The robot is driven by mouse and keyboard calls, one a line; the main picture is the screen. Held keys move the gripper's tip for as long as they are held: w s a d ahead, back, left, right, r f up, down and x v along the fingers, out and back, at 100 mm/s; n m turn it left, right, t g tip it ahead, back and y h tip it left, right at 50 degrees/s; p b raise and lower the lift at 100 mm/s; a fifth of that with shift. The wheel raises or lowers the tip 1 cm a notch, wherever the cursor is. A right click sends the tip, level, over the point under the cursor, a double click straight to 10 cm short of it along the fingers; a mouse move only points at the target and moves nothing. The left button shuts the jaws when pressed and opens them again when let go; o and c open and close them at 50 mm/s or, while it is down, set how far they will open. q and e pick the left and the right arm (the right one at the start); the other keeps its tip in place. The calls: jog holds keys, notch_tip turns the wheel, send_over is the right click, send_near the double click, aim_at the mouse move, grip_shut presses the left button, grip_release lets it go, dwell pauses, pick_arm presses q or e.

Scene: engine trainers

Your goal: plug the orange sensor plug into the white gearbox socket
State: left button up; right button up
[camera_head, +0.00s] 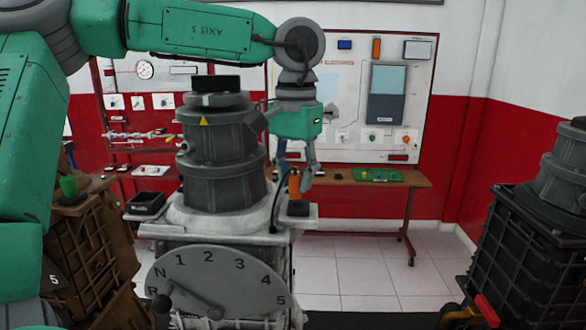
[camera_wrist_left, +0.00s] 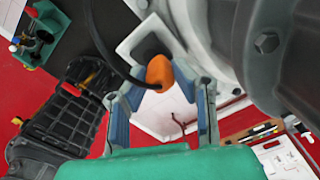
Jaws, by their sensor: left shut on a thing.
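The orange sensor plug (camera_head: 294,184) stands near the right edge of the white gearbox housing (camera_head: 222,217), above a small dark block (camera_head: 298,208). My left gripper (camera_head: 297,178) reaches down from above and is shut on the plug. In the left wrist view, the orange plug (camera_wrist_left: 159,73) sits between the two fingers of my left gripper (camera_wrist_left: 160,90). A black cable (camera_wrist_left: 103,45) runs from the plug; it also hangs beside the housing in the head view (camera_head: 274,210). I cannot make out the socket opening or whether the plug touches it. My right gripper is out of view.
A grey gear unit (camera_head: 222,150) rises left of the plug, close to my left gripper. A gear dial (camera_head: 218,285) faces front. A black bin (camera_head: 146,204) is at left, a brown crate (camera_head: 92,255) below it, and a black crate (camera_head: 530,250) at right. A bench (camera_head: 385,183) stands behind.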

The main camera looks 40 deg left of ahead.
pick_arm(q)
jog(key=shift+d, duration=0.65)
jog(key=shift+s+d+r, duration=0.1)
jog(key=shift+d, duration=0.2)
jog(key=shift+a+f, duration=0.25)
jog(key=shift+a, duration=0.65)
jog(key=shift+s+d+r+p, duration=0.15)
jog(key=shift+d+p, duration=0.3)
jog(key=shift+d, duration=0.75)
jog(key=shift+a, duration=0.1)
jog(key=shift+a, duration=0.25)
jog(key=shift+a, duration=0.5)
jog(key=shift+d, duration=0.1)
